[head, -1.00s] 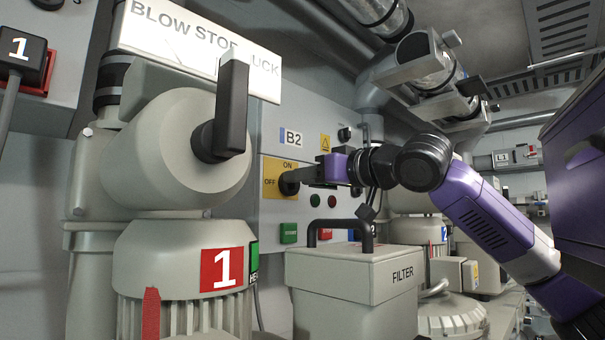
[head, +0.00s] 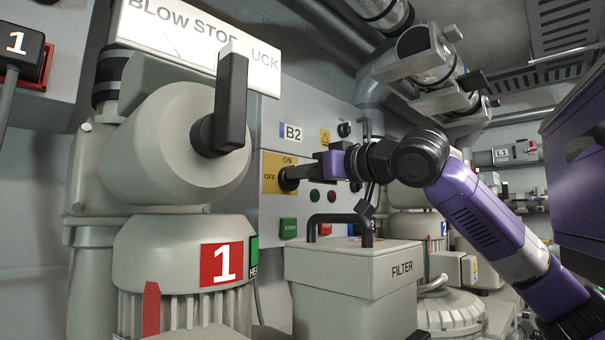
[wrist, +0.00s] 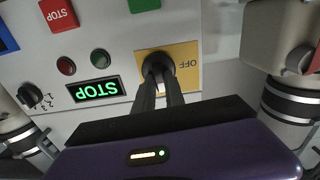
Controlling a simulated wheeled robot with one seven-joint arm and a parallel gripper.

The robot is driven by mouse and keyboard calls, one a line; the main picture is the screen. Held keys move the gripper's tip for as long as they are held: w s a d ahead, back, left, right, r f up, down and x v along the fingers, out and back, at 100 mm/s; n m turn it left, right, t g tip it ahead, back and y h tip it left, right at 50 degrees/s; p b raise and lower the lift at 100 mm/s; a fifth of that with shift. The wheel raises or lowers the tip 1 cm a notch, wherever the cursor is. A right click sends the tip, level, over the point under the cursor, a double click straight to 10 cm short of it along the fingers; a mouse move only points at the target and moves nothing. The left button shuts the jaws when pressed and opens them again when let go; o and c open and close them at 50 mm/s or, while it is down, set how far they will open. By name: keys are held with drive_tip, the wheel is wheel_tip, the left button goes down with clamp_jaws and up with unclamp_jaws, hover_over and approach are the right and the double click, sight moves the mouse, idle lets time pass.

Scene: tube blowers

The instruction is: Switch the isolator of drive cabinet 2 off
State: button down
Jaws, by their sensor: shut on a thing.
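The isolator of the cabinet marked B2 has a yellow plate (head: 272,165) with ON at the top and OFF at the left. Its dark rotary knob (head: 285,181) sits at the plate's lower right. My gripper (head: 296,175) reaches in from the right and its fingers are shut on the knob. In the wrist view, which is upside down, the gripper (wrist: 158,82) holds the knob (wrist: 156,62) in front of the yellow plate (wrist: 184,54). The fingers hide part of the knob, so I cannot tell exactly where it points.
A lit green STOP display (wrist: 96,89) and a selector (wrist: 30,95) are beside the plate. A filter box (head: 350,262) with a black handle stands below my arm. Blower 1 (head: 180,250) with a large black-handled valve (head: 233,103) is at the left.

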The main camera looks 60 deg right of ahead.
drive_tip(key=shift+w+a+f+n+b, duration=0.1)
drive_tip(key=shift+a+f+n+b, duration=0.1)
drive_tip(key=shift+n, duration=2.65)
drive_tip(key=shift+a+f+n+b, duration=0.15)
drive_tip(key=shift+n, duration=2.75)
drive_tip(key=shift+w+a+f+n+b, duration=0.1)
drive_tip(key=shift+a+f+n+b, duration=0.1)
drive_tip(key=shift+n, duration=2.65)
drive_tip(key=c, duration=1.4)
unclamp_jaws()
drive_tip(key=shift+s, duration=0.15)
drive_tip(key=b+v, duration=0.2)
drive_tip(key=v, duration=0.5)
drive_tip(key=shift+s, duration=0.3)
drive_tip(key=shift+a, duration=0.1)
